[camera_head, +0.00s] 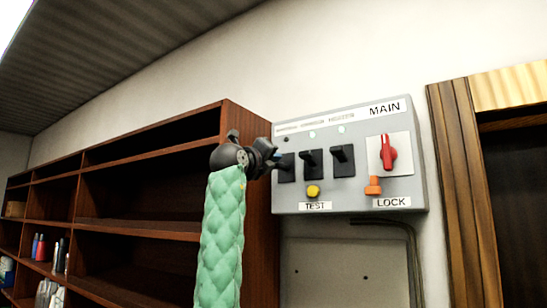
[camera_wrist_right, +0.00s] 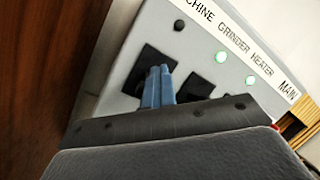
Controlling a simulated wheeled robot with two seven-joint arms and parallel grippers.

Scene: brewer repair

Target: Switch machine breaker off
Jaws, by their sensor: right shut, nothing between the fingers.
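The grey breaker box (camera_head: 350,205) hangs on the wall with three black switches under indicator lights. The leftmost, the machine breaker (camera_head: 287,172), shows as a black plate in the right wrist view (camera_wrist_right: 137,80); its lever is hidden behind my fingers. The machine light (camera_wrist_right: 179,25) is dark, while the grinder light (camera_wrist_right: 220,56) and heater light (camera_wrist_right: 251,81) glow green. My right gripper (camera_head: 279,158) is shut and empty, its blue fingertips (camera_wrist_right: 158,85) at the machine breaker; I cannot tell whether they touch it. My left gripper is out of view.
The grinder switch (camera_head: 312,165) and heater switch (camera_head: 343,160) stand close to the right. Further right are a red main knob (camera_head: 388,153) and an orange lock piece (camera_head: 373,187). A yellow test button (camera_head: 313,191) sits below. Wooden shelves (camera_head: 150,190) stand left.

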